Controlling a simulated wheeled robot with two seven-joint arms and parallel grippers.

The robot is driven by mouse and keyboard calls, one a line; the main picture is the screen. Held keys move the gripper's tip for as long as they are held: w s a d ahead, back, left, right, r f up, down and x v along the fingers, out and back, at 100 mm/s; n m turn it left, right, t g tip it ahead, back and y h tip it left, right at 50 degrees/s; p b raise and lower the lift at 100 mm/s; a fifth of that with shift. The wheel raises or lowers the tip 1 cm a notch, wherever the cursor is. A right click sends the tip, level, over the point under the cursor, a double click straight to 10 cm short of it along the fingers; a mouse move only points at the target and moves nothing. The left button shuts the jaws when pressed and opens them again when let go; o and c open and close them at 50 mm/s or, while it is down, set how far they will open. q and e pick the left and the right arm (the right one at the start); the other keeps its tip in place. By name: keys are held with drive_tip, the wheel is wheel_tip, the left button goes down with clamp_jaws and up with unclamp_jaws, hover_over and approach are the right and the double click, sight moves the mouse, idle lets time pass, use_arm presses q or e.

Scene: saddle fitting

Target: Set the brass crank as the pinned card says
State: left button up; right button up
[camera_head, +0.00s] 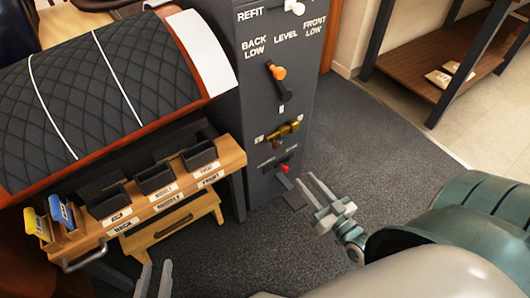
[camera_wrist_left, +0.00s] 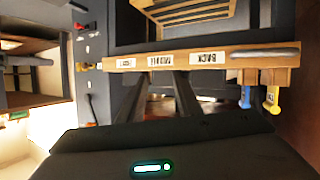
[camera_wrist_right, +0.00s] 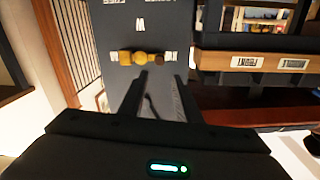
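The brass crank (camera_head: 283,132) is on the front of the dark grey cabinet (camera_head: 262,107), below the orange-knobbed lever. It lies roughly across the panel, between small white labels too small to read. It also shows in the right wrist view (camera_wrist_right: 141,57), beyond the fingers. My right gripper (camera_head: 306,178) is open and empty, in front of the cabinet and lower right of the crank, apart from it. My left gripper (camera_head: 157,265) is open and empty at the bottom edge, below the wooden shelf. I cannot make out a pinned card.
The orange-knobbed lever (camera_head: 276,72) and a red-knobbed lever (camera_head: 284,168) sit above and below the crank. A wooden shelf (camera_head: 172,200) with several dark bins and blue and yellow tags juts out left, under the quilted saddle panel (camera_head: 85,95). Floor to the right is clear.

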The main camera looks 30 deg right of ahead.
sight(278, 148)
use_arm(q)
drive_tip(key=shift+r, duration=0.2)
use_arm(e)
drive_tip(key=shift+r, duration=0.15)
